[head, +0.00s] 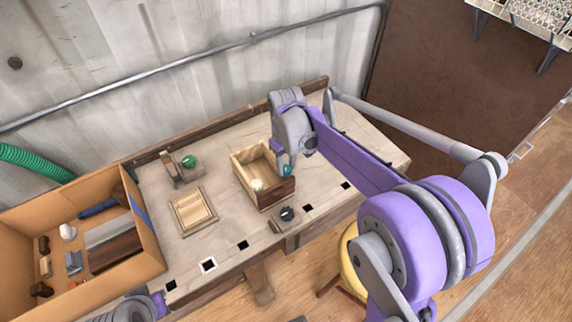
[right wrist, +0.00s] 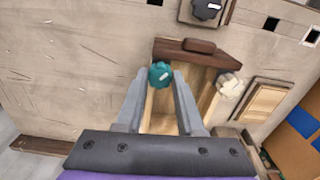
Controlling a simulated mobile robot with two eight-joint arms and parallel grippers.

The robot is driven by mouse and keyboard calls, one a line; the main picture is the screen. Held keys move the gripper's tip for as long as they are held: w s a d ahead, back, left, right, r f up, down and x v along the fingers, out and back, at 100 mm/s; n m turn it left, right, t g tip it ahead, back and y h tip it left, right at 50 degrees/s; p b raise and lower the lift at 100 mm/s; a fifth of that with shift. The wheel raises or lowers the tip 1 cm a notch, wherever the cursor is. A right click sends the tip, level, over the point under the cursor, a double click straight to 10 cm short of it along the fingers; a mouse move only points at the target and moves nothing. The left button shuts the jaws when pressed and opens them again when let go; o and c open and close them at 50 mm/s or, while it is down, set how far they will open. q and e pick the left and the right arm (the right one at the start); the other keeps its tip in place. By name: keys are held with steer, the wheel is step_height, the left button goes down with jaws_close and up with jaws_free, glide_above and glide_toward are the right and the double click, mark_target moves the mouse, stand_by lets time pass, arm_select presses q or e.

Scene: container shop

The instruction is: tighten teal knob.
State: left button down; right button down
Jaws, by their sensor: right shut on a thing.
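The teal knob (head: 287,170) sits at the right corner of the open wooden box (head: 240,177), beside its dark front board. In the right wrist view the teal knob (right wrist: 160,74) shows between the fingertips of my right gripper (right wrist: 158,80). My right gripper (head: 286,168) reaches down from above and is shut on the knob. A pale knob (right wrist: 228,88) is at the other front corner of the box and also shows in the head view (head: 257,185). My left gripper is out of view; only part of my left arm shows at the bottom left.
A black knob on a small block (head: 287,213) lies in front of the box. A shallow wooden tray (head: 178,211) and a green knob on a wooden block (head: 188,161) are to the left. A cardboard box (head: 150,252) of parts stands far left. The bench's right end is clear.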

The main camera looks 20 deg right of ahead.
mark_target(286, 168)
steer(key=m, duration=0.3)
steer(key=shift+m, duration=0.4)
steer(key=m, duration=0.3)
steer(key=shift+m+b, duration=0.3)
steer(key=m, duration=0.6)
steer(key=c, duration=0.5)
jaws_free()
step_height(286, 168, up, 11)
steer(key=shift+f, duration=0.1)
steer(key=shift+s, duration=0.1)
stand_by(0.3)
